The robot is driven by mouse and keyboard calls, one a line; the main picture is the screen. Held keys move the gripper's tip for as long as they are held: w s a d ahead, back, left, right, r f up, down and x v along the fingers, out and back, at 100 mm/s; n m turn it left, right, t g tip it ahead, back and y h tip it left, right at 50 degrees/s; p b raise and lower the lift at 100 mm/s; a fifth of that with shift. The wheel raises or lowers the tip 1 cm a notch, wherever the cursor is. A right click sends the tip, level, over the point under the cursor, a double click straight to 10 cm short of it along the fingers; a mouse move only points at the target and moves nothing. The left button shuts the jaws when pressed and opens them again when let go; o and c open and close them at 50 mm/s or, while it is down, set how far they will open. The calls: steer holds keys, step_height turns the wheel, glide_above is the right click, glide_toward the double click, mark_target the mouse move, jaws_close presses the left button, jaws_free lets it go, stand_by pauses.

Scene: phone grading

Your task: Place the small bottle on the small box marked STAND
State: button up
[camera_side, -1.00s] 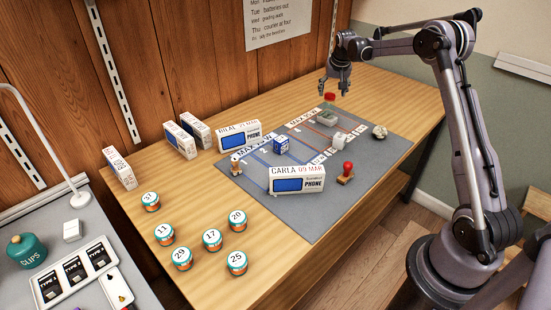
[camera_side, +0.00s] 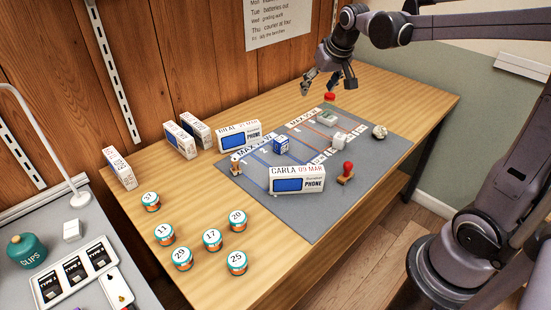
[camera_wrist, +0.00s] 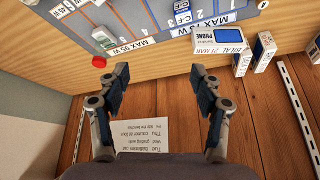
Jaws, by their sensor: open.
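A small blue-and-white box (camera_side: 281,145) sits on the mat's blue-lined part, and also shows in the wrist view (camera_wrist: 182,17). I cannot read STAND on it. My gripper (camera_side: 322,88) is open and empty, above the back of the table, well apart from both. Its two fingers (camera_wrist: 160,72) are spread in the wrist view.
Phone boxes marked CARLA (camera_side: 297,180) and BILAL (camera_side: 239,136) stand on and beside the mat. A red-handled stamp (camera_side: 346,173), a red item (camera_side: 329,97) and a pale ball (camera_side: 379,132) are nearby. Several numbered tins (camera_side: 212,239) occupy the front left. The back right table is clear.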

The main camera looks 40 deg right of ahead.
steer(key=s+a+f+n+t+y, duration=0.1)
steer(key=s+a+f+n, duration=0.1)
steer(key=s+a, duration=0.5)
steer(key=s+a+f+n+t+y, duration=0.1)
steer(key=s+a+f+n, duration=0.1)
steer(key=s+a, duration=0.5)
steer(key=s+f, duration=0.1)
steer(key=s, duration=0.2)
steer(key=shift+a+f+n, duration=0.25)
steer(key=shift+a+n, duration=0.05)
